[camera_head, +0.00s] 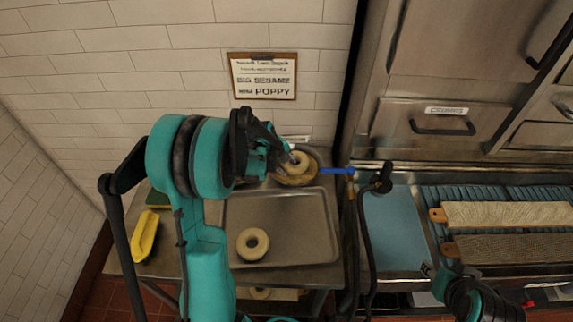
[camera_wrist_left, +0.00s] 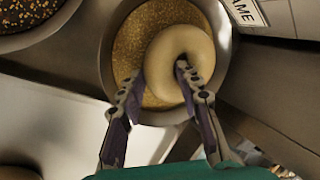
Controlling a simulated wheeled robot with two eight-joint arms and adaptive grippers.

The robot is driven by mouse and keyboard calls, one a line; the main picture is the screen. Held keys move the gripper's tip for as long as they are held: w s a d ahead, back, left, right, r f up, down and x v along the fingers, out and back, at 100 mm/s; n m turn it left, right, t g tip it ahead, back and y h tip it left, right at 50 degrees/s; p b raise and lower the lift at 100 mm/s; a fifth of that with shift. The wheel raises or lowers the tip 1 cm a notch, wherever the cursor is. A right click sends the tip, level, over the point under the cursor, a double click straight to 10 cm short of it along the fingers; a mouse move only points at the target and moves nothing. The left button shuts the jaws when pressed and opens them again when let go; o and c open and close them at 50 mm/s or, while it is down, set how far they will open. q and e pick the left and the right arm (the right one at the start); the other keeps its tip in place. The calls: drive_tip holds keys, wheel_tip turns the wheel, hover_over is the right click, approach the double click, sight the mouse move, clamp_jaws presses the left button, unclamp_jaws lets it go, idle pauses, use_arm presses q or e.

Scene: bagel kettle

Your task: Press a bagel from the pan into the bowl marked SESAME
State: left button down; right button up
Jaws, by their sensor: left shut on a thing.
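My left gripper (camera_head: 287,158) is shut on a pale bagel (camera_wrist_left: 170,45), one finger in its hole and the other against its outer side. The bagel also shows in the head view (camera_head: 298,162). It is over the seed-filled metal bowl (camera_wrist_left: 228,70), against or just above the tan seeds (camera_wrist_left: 130,50); I cannot tell firm contact. A label (camera_wrist_left: 246,12) ending in "AME" is beside this bowl. Another bagel (camera_head: 252,243) lies in the metal pan (camera_head: 310,215). Part of my right arm shows at the lower right; its fingers are not clear.
A bowl of dark mixed seeds (camera_wrist_left: 25,14) is at the wrist view's upper left. A yellow item (camera_head: 145,236) lies left of the pan. A wall sign (camera_head: 262,76) reads BIG SESAME and POPPY. Cloth-covered boards (camera_head: 507,214) lie at right. A black hose runs right of the pan.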

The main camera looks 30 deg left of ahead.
use_arm(q)
drive_tip(key=shift+f+b, duration=0.3)
idle(0.5)
drive_tip(key=shift+r, duration=0.15)
idle(0.7)
wheel_tip(320, 180, up, 10)
drive_tip(key=p, duration=0.7)
idle(0.6)
